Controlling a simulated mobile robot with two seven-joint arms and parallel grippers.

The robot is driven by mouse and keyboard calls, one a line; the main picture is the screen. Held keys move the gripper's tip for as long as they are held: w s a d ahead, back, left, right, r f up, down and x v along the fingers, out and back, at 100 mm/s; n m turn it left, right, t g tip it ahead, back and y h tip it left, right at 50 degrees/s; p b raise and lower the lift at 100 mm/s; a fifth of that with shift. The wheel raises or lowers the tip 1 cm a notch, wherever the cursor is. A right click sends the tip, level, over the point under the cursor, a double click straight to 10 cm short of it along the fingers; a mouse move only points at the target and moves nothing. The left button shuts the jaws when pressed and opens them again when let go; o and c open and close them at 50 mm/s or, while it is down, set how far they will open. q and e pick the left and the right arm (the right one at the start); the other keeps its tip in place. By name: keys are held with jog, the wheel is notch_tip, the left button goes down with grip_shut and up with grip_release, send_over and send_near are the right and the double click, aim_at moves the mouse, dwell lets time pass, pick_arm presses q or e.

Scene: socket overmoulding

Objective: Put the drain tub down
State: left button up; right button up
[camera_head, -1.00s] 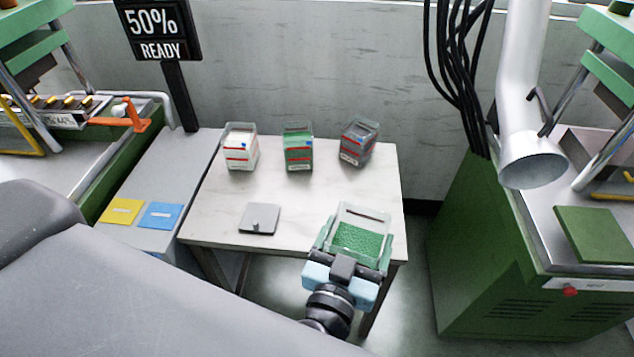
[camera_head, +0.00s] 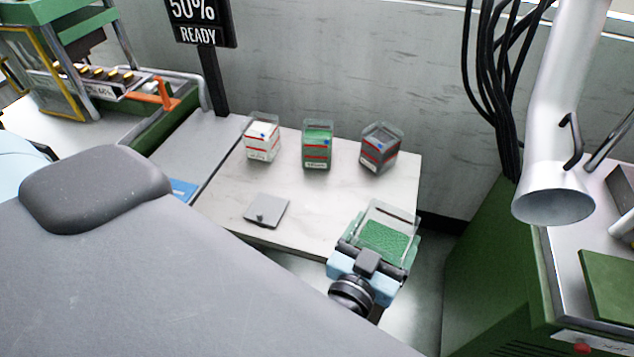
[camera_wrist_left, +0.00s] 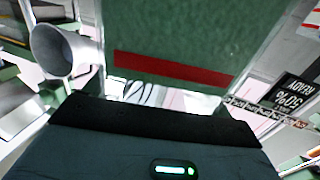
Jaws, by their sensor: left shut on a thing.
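The drain tub (camera_head: 384,238) is a clear-walled tub with green granules inside. My left gripper (camera_head: 368,265) is shut on it and holds it at the right front corner of the white table, in the head view. I cannot tell whether its bottom touches the table. In the left wrist view the tub (camera_wrist_left: 185,35) fills the upper middle, green with a red band across its wall. My right gripper is not in view.
On the white table (camera_head: 310,210) stand a white-filled tub (camera_head: 262,142), a green-filled tub (camera_head: 317,148) and a grey-filled tub (camera_head: 380,150) along the back. A grey square lid (camera_head: 267,210) lies at front left. A duct nozzle (camera_head: 553,203) hangs at right. The table's middle is clear.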

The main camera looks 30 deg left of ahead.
pick_arm(q)
jog(key=w+a+f+n+y+b, duration=0.1)
jog(key=w+a+f+y+b, duration=0.2)
jog(key=a, duration=0.6)
jog(key=w+a+f+n+y, duration=0.1)
jog(key=w+a+f+n, duration=0.1)
jog(key=a+f, duration=0.6)
jog(key=shift+g, duration=0.3)
jog(key=w+d+f+b, duration=0.1)
jog(key=w+d, duration=0.2)
jog(key=w+d+f+b, duration=0.1)
jog(key=w+d+b, duration=0.1)
jog(key=w+d, duration=0.2)
jog(key=w+d+f+b, duration=0.1)
jog(key=w+d, duration=0.2)
jog(key=shift+w+d, duration=0.2)
jog(key=shift+w, duration=0.05)
jog(key=shift+r, duration=0.2)
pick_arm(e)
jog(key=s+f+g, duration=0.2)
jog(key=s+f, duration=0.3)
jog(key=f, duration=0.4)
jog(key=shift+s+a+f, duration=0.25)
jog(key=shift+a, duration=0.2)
pick_arm(q)
jog(key=shift+f, duration=0.1)
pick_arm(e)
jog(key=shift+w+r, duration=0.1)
